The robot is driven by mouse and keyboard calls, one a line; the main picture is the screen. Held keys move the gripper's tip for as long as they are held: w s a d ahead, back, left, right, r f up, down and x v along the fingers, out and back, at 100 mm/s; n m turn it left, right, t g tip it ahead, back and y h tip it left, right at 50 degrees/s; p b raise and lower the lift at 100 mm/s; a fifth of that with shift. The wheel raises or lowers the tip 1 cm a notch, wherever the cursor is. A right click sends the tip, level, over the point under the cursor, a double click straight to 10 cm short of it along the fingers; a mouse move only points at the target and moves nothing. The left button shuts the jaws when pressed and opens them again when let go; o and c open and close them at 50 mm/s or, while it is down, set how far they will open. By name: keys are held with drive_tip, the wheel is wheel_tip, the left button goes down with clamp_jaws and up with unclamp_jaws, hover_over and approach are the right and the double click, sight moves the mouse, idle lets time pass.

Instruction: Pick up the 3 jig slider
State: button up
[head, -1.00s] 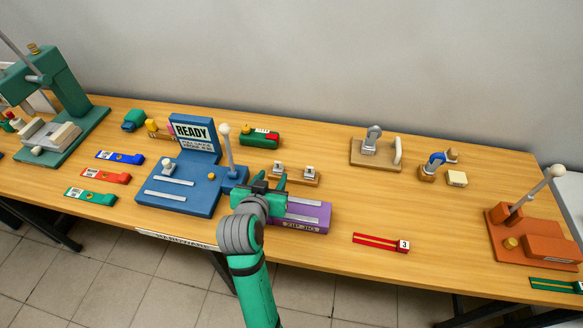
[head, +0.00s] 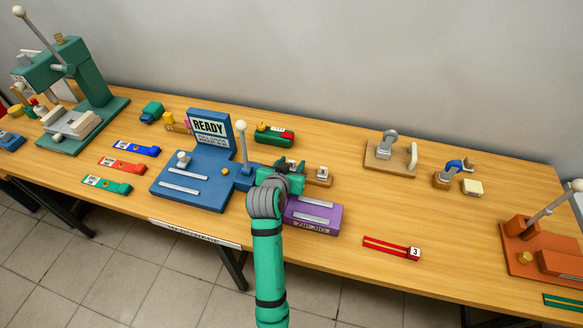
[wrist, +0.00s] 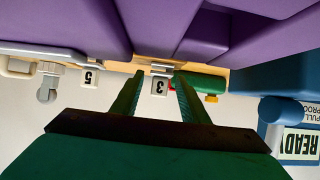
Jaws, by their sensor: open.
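The small pale slider marked 3 (wrist: 159,87) shows between my gripper's fingers in the wrist view, ahead of the fingertips, upside down. In the head view it is mostly hidden by my gripper. A similar slider marked 5 (wrist: 89,77) stands beside it, also seen in the head view (head: 322,173); both are on a small wooden stand. My gripper (wrist: 157,78) is open, with nothing seen held between its green fingers. In the head view, my gripper (head: 291,168) is over the near side of the stand. I cannot tell whether it touches the slider.
The purple zip jig (head: 328,217) lies just in front of the stand. The blue READY fixture (head: 190,200) with its upright white-knobbed lever (head: 242,145) is close on the left. A green-and-red device (head: 274,134) sits behind. A red strip tagged 3 (head: 391,248) lies to the right.

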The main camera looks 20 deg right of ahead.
drive_tip(key=shift+w+d, duration=0.1)
drive_tip(key=shift+w, duration=0.05)
drive_tip(key=c, duration=1)
drive_tip(key=shift+o, duration=0.2)
